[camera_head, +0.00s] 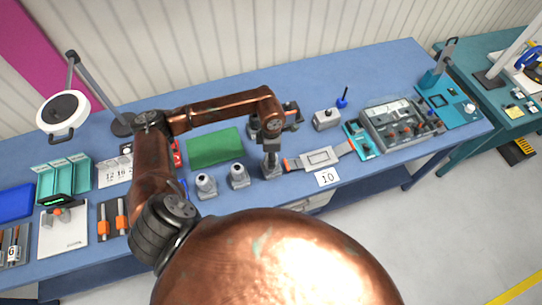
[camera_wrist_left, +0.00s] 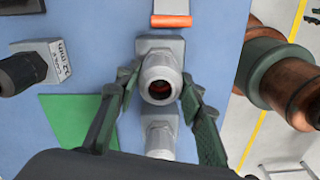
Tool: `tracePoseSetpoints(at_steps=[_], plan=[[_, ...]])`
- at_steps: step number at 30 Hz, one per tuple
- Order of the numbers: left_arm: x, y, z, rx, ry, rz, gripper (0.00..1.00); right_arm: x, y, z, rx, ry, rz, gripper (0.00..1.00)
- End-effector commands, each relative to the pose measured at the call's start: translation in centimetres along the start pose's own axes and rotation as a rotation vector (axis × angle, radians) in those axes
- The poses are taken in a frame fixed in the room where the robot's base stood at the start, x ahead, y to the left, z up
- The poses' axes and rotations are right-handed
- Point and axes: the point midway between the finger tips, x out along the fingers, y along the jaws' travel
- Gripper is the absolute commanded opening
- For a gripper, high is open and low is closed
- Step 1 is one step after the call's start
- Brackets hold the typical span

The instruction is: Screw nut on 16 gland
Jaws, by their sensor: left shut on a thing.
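My left gripper (camera_head: 271,158) points down over the rightmost of the grey glands in the row. In the left wrist view the gripper (camera_wrist_left: 160,88) has a fingertip on each side of the round grey nut (camera_wrist_left: 160,68) and is shut on it. The nut sits upright on the square grey gland block (camera_wrist_left: 160,43), with a dark opening in its middle. A second gland (camera_wrist_left: 158,138) stands close beside it, partly hidden by the gripper. It (camera_head: 238,176) and another gland (camera_head: 205,186) also show in the head view. My right gripper is not in view.
A green mat (camera_head: 215,147) lies behind the glands. A grey tool with an orange end (camera_wrist_left: 171,20) lies close to the held gland. A black-topped block with a 12 mm label (camera_wrist_left: 61,62) stands behind. A card marked 10 (camera_head: 327,177) lies at the front edge.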

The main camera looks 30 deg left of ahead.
Motion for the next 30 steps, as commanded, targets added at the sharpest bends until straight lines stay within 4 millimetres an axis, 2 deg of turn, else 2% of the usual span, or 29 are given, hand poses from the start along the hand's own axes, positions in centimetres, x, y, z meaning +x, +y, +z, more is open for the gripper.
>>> tracePoseSetpoints(at_steps=[4,12,13,21,30], plan=[[0.71,-0.01,-0.01,0.000,0.000,0.000,0.17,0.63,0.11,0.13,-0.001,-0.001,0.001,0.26],[0.68,-0.01,-0.01,0.000,0.000,0.000,0.17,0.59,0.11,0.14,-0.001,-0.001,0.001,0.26],[0.68,-0.01,-0.01,0.000,0.000,0.000,0.37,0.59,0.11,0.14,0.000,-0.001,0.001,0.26],[0.69,-0.02,-0.02,0.000,0.000,0.000,0.56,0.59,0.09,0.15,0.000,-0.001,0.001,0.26],[0.57,0.00,-0.01,0.000,0.000,0.000,0.56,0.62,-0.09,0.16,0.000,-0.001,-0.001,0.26]])
